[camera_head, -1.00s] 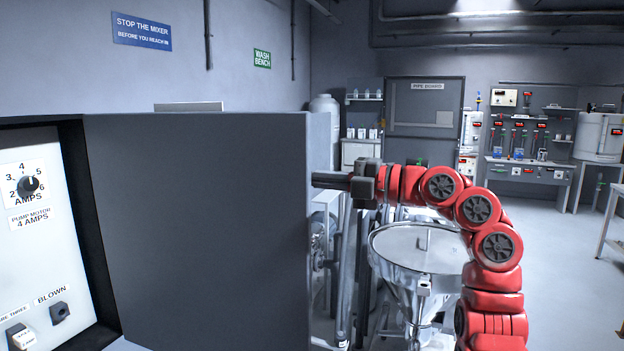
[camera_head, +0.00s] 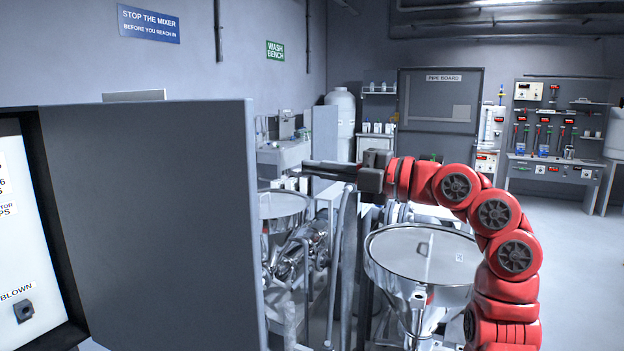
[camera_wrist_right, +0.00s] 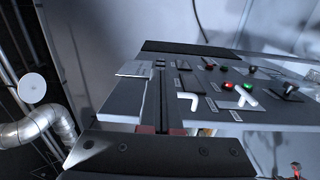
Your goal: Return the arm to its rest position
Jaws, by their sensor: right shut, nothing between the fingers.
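My right arm (camera_head: 495,215) is red and comes in from the lower right of the head view, bent up and over to the left. Its dark grey right gripper (camera_head: 308,171) points left, shut and empty, in the air to the right of the open grey cabinet door (camera_head: 150,215). In the wrist view the right gripper's fingers (camera_wrist_right: 160,70) lie together. My left gripper is out of view.
A round steel hopper with a lid (camera_head: 405,252) stands below my right arm. Another steel vessel (camera_head: 285,205) and pipework stand behind the door's edge. The open cabinet (camera_head: 20,250) is at the left. A workbench (camera_head: 555,162) stands at the back right, with clear floor before it.

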